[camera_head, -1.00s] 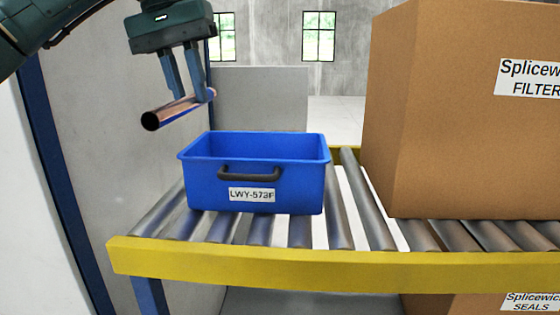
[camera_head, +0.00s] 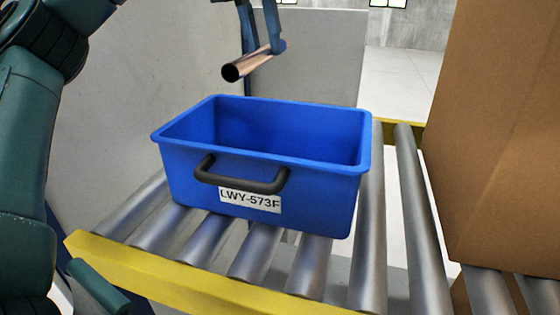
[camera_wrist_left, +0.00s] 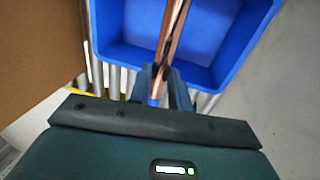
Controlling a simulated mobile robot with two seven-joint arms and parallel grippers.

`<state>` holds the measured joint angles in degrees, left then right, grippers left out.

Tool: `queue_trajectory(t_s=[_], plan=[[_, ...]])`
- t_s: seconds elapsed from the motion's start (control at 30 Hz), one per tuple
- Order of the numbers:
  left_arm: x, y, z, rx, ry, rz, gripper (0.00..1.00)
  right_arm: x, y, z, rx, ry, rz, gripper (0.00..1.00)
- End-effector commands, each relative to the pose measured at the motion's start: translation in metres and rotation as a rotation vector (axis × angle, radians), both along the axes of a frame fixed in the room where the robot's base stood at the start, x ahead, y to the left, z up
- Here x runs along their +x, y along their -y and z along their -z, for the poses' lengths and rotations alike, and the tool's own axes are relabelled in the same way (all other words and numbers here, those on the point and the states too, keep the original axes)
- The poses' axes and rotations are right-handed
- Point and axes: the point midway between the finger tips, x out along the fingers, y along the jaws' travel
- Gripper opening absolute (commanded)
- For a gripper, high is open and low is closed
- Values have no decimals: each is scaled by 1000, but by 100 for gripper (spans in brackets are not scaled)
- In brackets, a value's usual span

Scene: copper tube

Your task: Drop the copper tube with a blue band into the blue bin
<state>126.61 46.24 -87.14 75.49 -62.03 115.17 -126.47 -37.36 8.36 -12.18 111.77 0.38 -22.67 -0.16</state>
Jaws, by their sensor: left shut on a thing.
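The copper tube (camera_head: 250,64) is held in the air, tilted, with its open end toward the lower left of the head view. My left gripper (camera_head: 264,46) is shut on it; its upper part is cut off by the top edge. A bit of blue shows on the tube (camera_wrist_left: 171,40) near the fingers in the left wrist view. The blue bin (camera_head: 240,185) stands upright below, with its dark handle and label LWY-573F facing me. The tube appears above the bin's back rim, apart from it. In the left wrist view the tube overlaps the bin's inside (camera_wrist_left: 215,35). My right gripper is out of view.
The bin rests on a roller conveyor (camera_head: 265,250) with a yellow frame rail (camera_head: 180,285). A large cardboard box (camera_head: 500,140) stands on the right, with bare rollers between it and the bin. A grey panel (camera_head: 320,60) stands behind.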

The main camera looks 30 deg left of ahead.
Motion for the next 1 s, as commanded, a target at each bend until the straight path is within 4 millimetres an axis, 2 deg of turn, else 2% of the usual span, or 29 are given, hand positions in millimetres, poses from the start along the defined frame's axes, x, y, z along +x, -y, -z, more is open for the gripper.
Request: queue_trajectory(t_s=[0.1, 0.3, 0.67, 0.7, 1.0], plan=[[0, 0, 16, -2, -4, 1, 0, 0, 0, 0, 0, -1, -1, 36], [0, -1, 30, -1, 1, -2, 0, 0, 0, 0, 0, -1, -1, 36], [0, 0, 33, -1, 4, -3, 0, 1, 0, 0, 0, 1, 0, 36], [0, 0, 33, -1, 4, -3, 22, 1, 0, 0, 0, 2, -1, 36], [0, 0, 33, -1, 3, -3, 44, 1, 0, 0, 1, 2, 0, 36]])
